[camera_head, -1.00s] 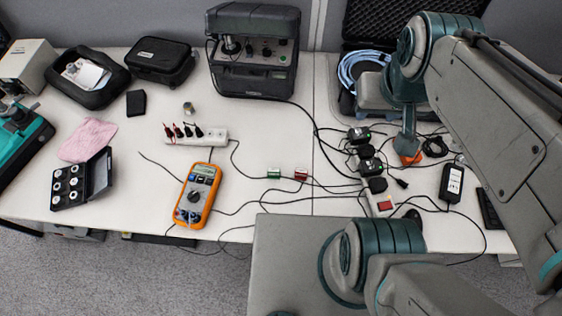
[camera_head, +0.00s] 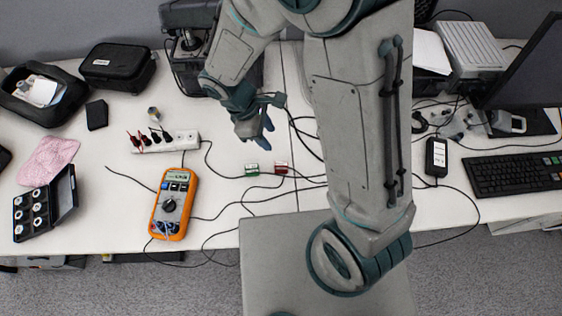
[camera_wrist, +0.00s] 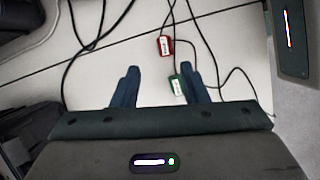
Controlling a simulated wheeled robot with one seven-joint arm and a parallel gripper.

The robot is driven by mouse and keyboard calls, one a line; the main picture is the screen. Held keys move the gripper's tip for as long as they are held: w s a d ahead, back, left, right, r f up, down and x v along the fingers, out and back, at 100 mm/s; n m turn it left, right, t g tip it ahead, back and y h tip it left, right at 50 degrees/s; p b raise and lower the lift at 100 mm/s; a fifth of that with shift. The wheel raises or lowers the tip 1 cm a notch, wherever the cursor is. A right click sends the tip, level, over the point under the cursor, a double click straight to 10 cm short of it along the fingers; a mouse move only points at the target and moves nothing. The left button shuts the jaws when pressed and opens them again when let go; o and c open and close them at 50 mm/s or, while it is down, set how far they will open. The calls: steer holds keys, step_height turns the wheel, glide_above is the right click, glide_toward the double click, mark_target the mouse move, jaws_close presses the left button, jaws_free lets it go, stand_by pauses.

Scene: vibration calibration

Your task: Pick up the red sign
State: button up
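The red sign (camera_head: 281,167) is a small red block with a white label, lying on the white table among black cables. In the wrist view the red sign (camera_wrist: 166,46) lies beyond my fingertips, near the middle. A similar green sign (camera_head: 252,169) lies just to its left in the head view; in the wrist view the green sign (camera_wrist: 178,85) shows between my fingers, nearer the right one. My gripper (camera_head: 266,136) points down above the table behind both signs. In the wrist view its two blue fingers (camera_wrist: 160,72) are spread apart with nothing gripped.
An orange multimeter (camera_head: 172,204) and a white power strip (camera_head: 172,141) lie to the left. A black charger (camera_head: 436,158) and a keyboard (camera_head: 515,174) are to the right. Black cables cross the table around the signs. Bare table (camera_head: 222,225) shows in front of them.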

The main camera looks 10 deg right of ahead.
step_height(320, 180, down, 2)
steer(key=a+n, duration=0.1)
glide_toward(281, 164)
steer(key=x, duration=0.5)
steer(key=shift+d, duration=0.1)
steer(key=shift+x, duration=2.6)
steer(key=c, duration=0.8)
